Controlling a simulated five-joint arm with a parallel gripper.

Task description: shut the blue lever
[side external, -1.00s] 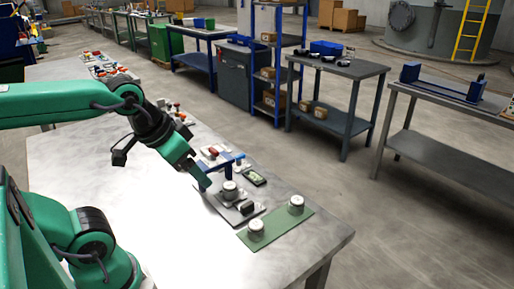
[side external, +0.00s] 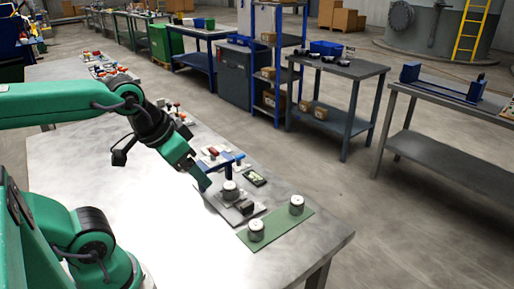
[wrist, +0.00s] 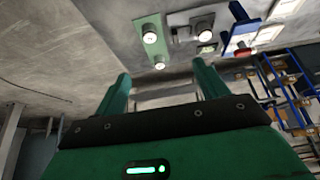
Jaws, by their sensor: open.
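The blue lever (side external: 229,161) is on the worktable, behind a plate with a grey cylinder. Its bar lies roughly level across an upright blue post in the side view. Whether a finger touches the lever cannot be told.
A plate (side external: 246,214) with a grey cylinder (side external: 230,190) and a dark block stands in front of the lever. A green mat (side external: 276,232) bears two more cylinders. The table's left middle is clear.

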